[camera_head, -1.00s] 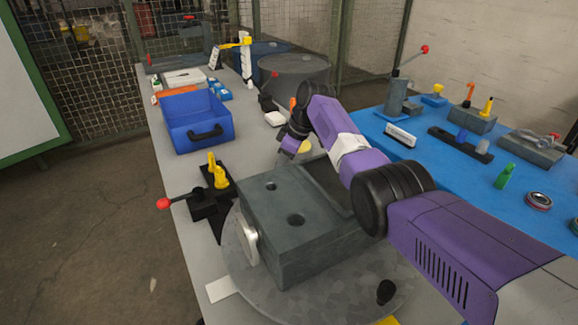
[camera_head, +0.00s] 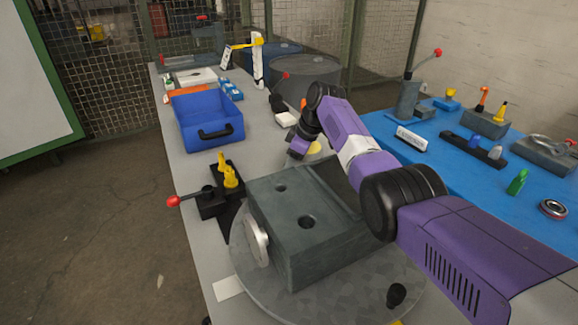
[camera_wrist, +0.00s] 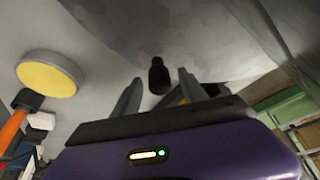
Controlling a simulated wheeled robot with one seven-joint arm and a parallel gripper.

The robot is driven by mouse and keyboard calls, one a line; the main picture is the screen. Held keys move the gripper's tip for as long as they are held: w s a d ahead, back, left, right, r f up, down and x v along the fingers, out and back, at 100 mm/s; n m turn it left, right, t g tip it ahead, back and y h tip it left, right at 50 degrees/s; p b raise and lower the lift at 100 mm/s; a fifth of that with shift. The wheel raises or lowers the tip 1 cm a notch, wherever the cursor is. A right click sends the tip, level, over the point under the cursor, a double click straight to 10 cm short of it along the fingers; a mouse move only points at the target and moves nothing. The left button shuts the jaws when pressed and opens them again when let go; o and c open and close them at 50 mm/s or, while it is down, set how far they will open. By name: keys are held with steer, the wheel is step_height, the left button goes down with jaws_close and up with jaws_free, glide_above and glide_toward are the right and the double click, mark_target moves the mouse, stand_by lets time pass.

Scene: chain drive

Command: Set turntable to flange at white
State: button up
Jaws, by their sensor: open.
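The turntable (camera_head: 330,296) is a round grey plate at the front of the table. A dark grey housing block (camera_head: 300,235) sits on it. The silver round flange (camera_head: 257,243) is on the block's left side. A white marker (camera_head: 228,288) lies on the table just left of the turntable's rim, a little in front of the flange. A black knob (camera_head: 396,294) stands on the turntable at front right. My gripper (camera_wrist: 160,88) is open behind the block, its fingertips mostly hidden in the head view. In the wrist view a black knob (camera_wrist: 159,76) shows between the fingers; contact is unclear.
A yellow disc (camera_wrist: 47,74) lies beside my gripper. A black fixture (camera_head: 215,200) with yellow pegs and a red-tipped lever stands left of the block. A blue bin (camera_head: 207,120) is behind it. A blue-topped table (camera_head: 455,165) with parts is at right.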

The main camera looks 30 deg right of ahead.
steer(key=v, duration=0.7)
steer(key=shift+r, duration=0.35)
steer(key=shift+s+d, duration=0.1)
steer(key=shift+s, duration=0.05)
